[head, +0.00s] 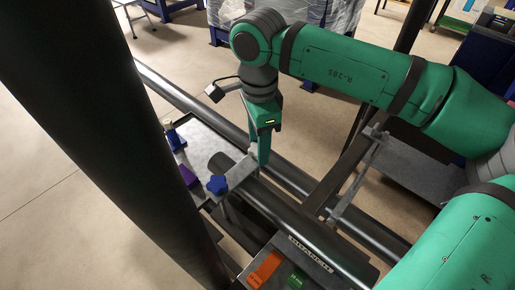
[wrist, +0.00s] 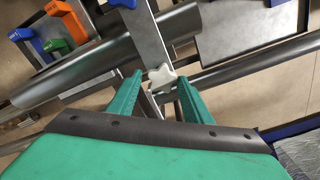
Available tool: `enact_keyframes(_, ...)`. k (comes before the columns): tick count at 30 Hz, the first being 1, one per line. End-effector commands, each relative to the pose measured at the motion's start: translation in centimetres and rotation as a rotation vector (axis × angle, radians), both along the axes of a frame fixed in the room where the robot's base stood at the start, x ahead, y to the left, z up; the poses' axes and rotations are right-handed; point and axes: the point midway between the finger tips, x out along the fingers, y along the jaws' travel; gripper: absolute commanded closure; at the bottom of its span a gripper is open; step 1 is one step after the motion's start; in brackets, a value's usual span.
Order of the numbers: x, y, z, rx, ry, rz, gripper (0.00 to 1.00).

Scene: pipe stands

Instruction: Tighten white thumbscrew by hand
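The white thumbscrew (wrist: 161,76) shows in the wrist view on a grey metal clamp bar (wrist: 148,35) that crosses over a dark pipe (wrist: 95,58). My gripper (wrist: 159,80) is open, with one green finger on each side of the thumbscrew. Gaps show between the fingers and the knob, which lies level with the fingertips. In the head view my gripper (head: 262,160) points down at the clamp, and its fingers hide most of the white thumbscrew. A blue star-shaped knob (head: 217,184) sits on the same clamp, to the left of my gripper.
A second long pipe or rail (head: 175,93) runs behind the clamp. A tray (head: 205,140) holds purple (head: 170,200) and blue items. Orange (head: 264,269) and green (head: 298,279) pieces lie on a dark surface in front. A dark column blocks the head view's left side.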

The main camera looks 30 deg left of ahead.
Motion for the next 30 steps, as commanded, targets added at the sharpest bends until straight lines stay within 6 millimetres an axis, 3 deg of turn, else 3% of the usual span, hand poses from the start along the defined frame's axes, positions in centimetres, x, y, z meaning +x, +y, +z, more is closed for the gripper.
enact_keyframes(11,0.1,0.0,0.3,0.004,-0.001,0.001,0.51)
enact_keyframes(30,0.1,0.1,6.0,0.006,-0.002,0.003,0.51)
